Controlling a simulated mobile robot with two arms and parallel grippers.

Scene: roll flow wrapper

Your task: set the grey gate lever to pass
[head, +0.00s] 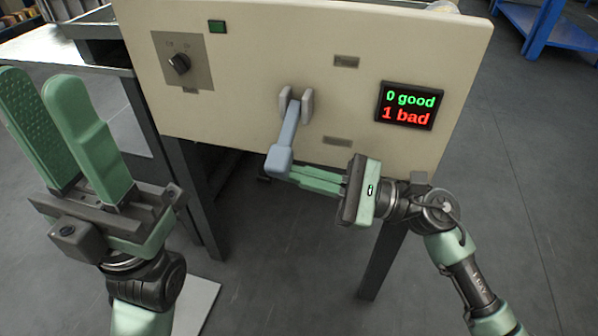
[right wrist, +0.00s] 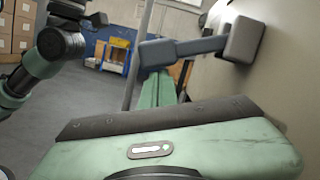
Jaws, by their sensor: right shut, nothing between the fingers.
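The grey gate lever (head: 288,135) sits on the cream machine panel and hangs downward from its bracket, its thick grip end lowest and standing out from the panel. In the right wrist view the lever (right wrist: 195,47) crosses just over my fingertips. My right gripper (head: 290,174) is shut and empty, its fingertips right at the lever's grip end; whether they touch I cannot tell. It also shows in the right wrist view (right wrist: 163,80). My left gripper (head: 38,82) is open and empty at the far left, away from the lever.
Two small plates, an upper one (head: 346,62) and a lower one (head: 337,140), lie right of the lever, their text unreadable. A display (head: 408,105) reads 0 good, 1 bad. A rotary knob (head: 178,64) and a green button (head: 217,27) are at the panel's left. Dark legs stand below.

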